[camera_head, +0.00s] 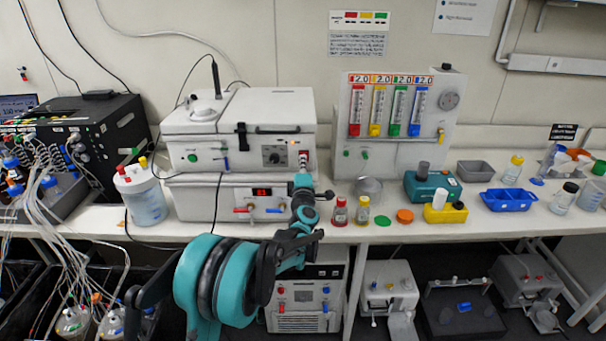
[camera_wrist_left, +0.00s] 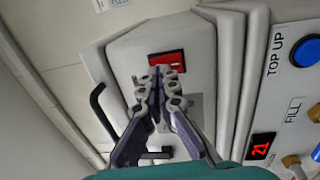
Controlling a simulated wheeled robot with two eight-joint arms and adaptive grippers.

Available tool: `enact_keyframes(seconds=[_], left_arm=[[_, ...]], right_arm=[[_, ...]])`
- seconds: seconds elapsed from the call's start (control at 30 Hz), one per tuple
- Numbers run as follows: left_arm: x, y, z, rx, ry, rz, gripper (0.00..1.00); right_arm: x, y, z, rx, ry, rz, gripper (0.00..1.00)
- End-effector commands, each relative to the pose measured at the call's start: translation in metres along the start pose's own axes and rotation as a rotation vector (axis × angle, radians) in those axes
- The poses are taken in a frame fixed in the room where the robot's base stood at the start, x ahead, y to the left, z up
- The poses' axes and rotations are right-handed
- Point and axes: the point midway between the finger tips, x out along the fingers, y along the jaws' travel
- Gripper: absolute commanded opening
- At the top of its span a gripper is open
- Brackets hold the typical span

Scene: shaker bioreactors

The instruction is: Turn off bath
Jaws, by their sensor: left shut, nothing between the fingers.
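The bath (camera_head: 245,130) is a white lidded box on the bench, with a green button and a dark dial on its front. A red switch (camera_wrist_left: 170,63) shows on a white side face in the left wrist view. My left gripper (camera_wrist_left: 158,78) is shut and empty, its fingertips pointing at the switch and overlapping its lower edge in that view. Whether they touch it I cannot tell. In the head view the left gripper (camera_head: 303,163) is at the bath's right front corner, partly hidden by my wrist. The right gripper is not in view.
Below the bath is a white unit with a red display (camera_head: 262,192); its blue TOP UP button (camera_wrist_left: 305,51) shows close by. A flowmeter panel (camera_head: 396,120) stands to the right. Two small bottles (camera_head: 340,211) stand near the bench edge.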

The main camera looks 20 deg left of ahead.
Motion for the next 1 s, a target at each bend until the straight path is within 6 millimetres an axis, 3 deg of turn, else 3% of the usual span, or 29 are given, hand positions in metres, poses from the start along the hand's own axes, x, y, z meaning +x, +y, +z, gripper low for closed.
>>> enact_keyframes(seconds=[0.57,1.0], left_arm=[[0.016,0.003,0.0,0.0,0.0,0.0,0.0],[0.011,0.006,-0.005,0.0,-0.001,0.0,0.0]], right_arm=[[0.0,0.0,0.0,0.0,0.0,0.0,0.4],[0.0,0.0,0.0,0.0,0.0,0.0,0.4]])
